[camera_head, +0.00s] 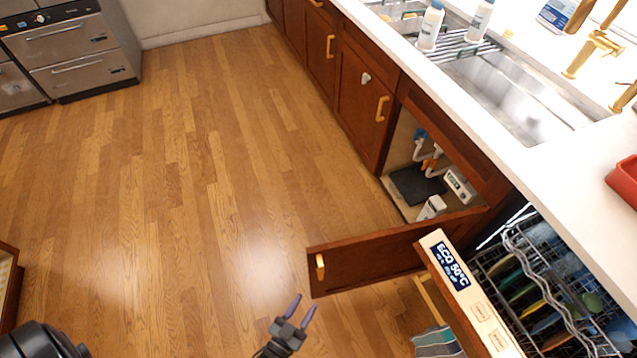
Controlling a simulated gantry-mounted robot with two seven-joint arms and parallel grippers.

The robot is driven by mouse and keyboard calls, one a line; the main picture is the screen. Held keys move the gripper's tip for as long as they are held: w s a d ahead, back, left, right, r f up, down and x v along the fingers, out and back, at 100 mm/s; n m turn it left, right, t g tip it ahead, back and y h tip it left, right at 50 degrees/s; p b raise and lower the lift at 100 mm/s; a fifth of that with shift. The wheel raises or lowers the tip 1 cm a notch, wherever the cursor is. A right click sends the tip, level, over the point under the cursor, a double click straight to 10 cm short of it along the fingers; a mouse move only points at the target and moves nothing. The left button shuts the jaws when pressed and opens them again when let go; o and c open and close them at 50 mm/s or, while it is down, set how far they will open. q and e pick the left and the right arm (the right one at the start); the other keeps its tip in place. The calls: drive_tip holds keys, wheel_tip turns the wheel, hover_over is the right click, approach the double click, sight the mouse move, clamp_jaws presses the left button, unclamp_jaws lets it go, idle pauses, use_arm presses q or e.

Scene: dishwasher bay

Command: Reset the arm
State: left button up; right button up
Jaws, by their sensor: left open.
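My left gripper (299,310) is at the bottom middle of the head view, above the wooden floor. Its two purple fingers are apart and nothing is between them. It is below the open cabinet door (370,257), whose gold handle is at its left end. I cannot tell the distance between gripper and door. A dark rounded part shows at the bottom left corner. My right gripper is not in view.
The dishwasher (470,295) at right stands open, its rack (515,265) holding dishes. A striped towel (437,342) hangs below. The sink (520,95) and bottles are on the white counter (480,120). The wooden floor (170,190) is clear at left and middle.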

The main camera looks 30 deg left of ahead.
use_arm(q)
drive_tip(key=w+a+r+m+g+h+p, duration=0.15)
drive_tip(key=w+r, duration=0.25)
drive_tip(key=r, duration=0.4)
drive_tip(key=w+a+r+g+h+p, duration=0.1)
drive_tip(key=w+a+r+g, duration=0.15)
drive_tip(key=w+r, duration=0.45)
drive_tip(key=s+a+r+m+g+y, duration=0.1)
drive_tip(key=s+r+g, duration=0.2)
drive_tip(key=s+g, duration=0.35)
drive_tip(key=s+r+g, duration=0.2)
drive_tip(key=s+g, duration=0.2)
drive_tip(key=s, duration=0.5)
wheel_tip(320, 180, up, 38)
drive_tip(key=p, duration=3.8)
wheel_tip(320, 180, down, 75)
drive_tip(key=b, duration=7.5)
drive_tip(key=shift+f, duration=0.15)
drive_tip(key=shift+w, duration=0.1)
